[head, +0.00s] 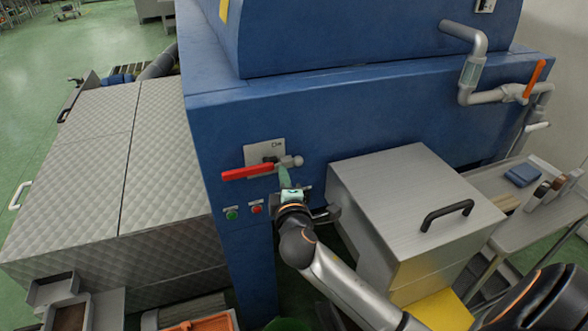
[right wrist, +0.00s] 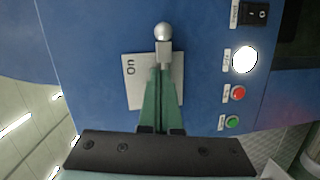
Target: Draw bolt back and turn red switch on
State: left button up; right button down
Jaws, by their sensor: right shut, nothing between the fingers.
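The red switch (head: 247,172) is a long red lever lying nearly level, pointing left from a grey plate (head: 265,151) on the blue machine. A silver ball-ended piece (head: 291,161), which looks like the bolt, sticks out at the plate's right. In the right wrist view the silver ball (right wrist: 163,32) stands beyond my fingertips and the plate (right wrist: 134,82) reads "On"; the red lever is hidden there. My right gripper (head: 284,172) has green fingers, shut and empty, just below the ball-ended piece. I cannot tell whether they touch it. My left gripper is out of view.
A green button (head: 232,215) and a red button (head: 257,209) sit below the lever. A steel box with a black handle (head: 447,215) juts out at right. A grey pipe with an orange lever (head: 534,79) is at upper right. Quilted metal covers (head: 165,150) lie at left.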

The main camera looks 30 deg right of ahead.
aim_at(302, 161)
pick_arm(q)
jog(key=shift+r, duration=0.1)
pick_arm(e)
jog(key=shift+w+d+f, duration=0.1)
jog(key=shift+w+d, duration=0.1)
jog(key=shift+d, duration=0.4)
jog(key=shift+w+d+f, duration=0.1)
jog(key=shift+w+d, duration=0.15)
jog(key=shift+d, duration=0.4)
jog(key=shift+w+d+f, duration=0.1)
jog(key=shift+w+d, duration=0.1)
jog(key=shift+d, duration=0.4)
jog(key=shift+s+d+p, duration=0.15)
jog(key=shift+d+p, duration=0.15)
jog(key=shift+d, duration=0.3)
jog(key=shift+s+d+p, duration=0.15)
jog(key=shift+d+p, duration=0.15)
jog(key=shift+d, duration=0.3)
jog(key=shift+s+d, duration=0.1)
jog(key=shift+d, duration=0.25)
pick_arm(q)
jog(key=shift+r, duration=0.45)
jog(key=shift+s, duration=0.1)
pick_arm(e)
jog(key=shift+a, duration=0.1)
